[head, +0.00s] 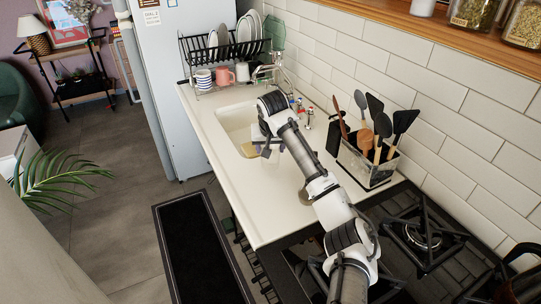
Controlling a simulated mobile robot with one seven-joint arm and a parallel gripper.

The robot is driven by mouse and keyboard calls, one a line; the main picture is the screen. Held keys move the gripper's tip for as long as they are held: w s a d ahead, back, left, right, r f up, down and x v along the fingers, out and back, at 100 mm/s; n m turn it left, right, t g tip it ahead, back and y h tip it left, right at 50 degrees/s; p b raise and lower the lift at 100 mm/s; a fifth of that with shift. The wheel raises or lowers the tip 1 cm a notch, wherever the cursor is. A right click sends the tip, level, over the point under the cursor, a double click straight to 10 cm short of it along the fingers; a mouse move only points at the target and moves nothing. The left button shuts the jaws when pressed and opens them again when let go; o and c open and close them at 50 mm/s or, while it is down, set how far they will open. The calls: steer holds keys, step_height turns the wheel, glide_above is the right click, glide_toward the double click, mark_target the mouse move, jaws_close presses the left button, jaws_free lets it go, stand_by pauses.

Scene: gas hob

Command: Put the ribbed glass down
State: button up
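My arm reaches from the bottom of the head view over the white counter (220,147) to the sink (236,118). My gripper (266,150) is at the arm's far end, low over the right part of the sink, small and partly covered by my own arm. I cannot tell whether its fingers are open or shut. I cannot make out the ribbed glass; it may be hidden by the arm or too small to see. Whether my gripper holds anything cannot be told.
A dish rack (214,57) with plates and mugs stands behind the sink. A yellowish sponge (249,151) lies by my gripper. A utensil holder (370,165) stands on the right, beside the gas hob (425,240). The counter's front part is clear.

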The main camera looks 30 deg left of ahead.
steer(key=shift+f+p, duration=0.4)
steer(key=shift+f, duration=1.65)
steer(key=shift+f, duration=0.15)
steer(key=o, duration=1.1)
